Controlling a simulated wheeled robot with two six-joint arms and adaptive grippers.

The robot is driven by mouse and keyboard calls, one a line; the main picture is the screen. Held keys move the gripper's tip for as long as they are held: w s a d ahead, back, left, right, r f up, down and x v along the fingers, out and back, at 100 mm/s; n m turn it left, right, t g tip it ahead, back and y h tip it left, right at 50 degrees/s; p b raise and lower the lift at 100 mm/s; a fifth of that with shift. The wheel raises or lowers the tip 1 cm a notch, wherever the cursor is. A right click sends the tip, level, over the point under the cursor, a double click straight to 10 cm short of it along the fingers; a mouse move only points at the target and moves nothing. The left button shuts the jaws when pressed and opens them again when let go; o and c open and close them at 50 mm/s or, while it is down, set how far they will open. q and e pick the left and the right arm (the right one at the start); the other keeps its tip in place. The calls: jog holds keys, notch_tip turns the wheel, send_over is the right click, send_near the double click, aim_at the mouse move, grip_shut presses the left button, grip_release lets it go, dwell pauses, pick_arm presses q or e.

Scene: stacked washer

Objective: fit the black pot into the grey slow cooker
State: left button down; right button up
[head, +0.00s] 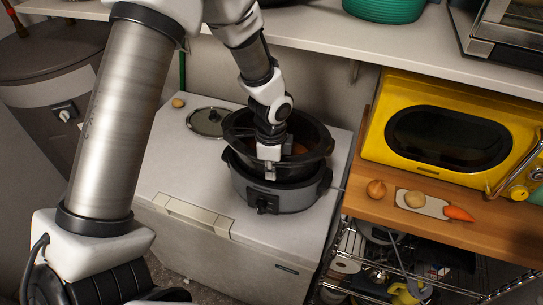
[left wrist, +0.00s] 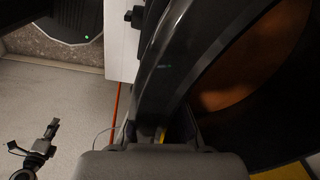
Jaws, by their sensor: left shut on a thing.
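The black pot (head: 313,136) is in the head view, at the mouth of the grey slow cooker (head: 285,197) on a white chest freezer. Its rim stands above the cooker and some orange-brown contents show inside. My left gripper (head: 270,166) is shut on the near wall of the pot. In the left wrist view the pot's curved dark rim (left wrist: 172,65) runs up from the gripper. The gripper hides part of the pot, and I cannot tell how deep the pot sits.
A glass lid (head: 207,122) lies on the freezer (head: 175,165) left of the cooker. A white shelf (head: 400,40) overhangs the back.

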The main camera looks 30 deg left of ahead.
pick_arm(q)
jog(key=shift+w+f, duration=0.1)
jog(key=shift+f, duration=0.45)
jog(key=shift+s+f, duration=0.2)
jog(key=shift+f, duration=0.15)
jog(key=shift+s+d+f+b, duration=0.1)
jog(key=shift+s+f+b, duration=0.05)
jog(key=shift+s+b, duration=0.15)
jog(key=c, duration=1.3)
grip_release()
jog(key=shift+s, duration=0.15)
jog(key=shift+w+f, duration=0.25)
jog(key=shift+w, duration=0.25)
jog(key=shift+r, duration=0.1)
jog(key=shift+r, duration=0.2)
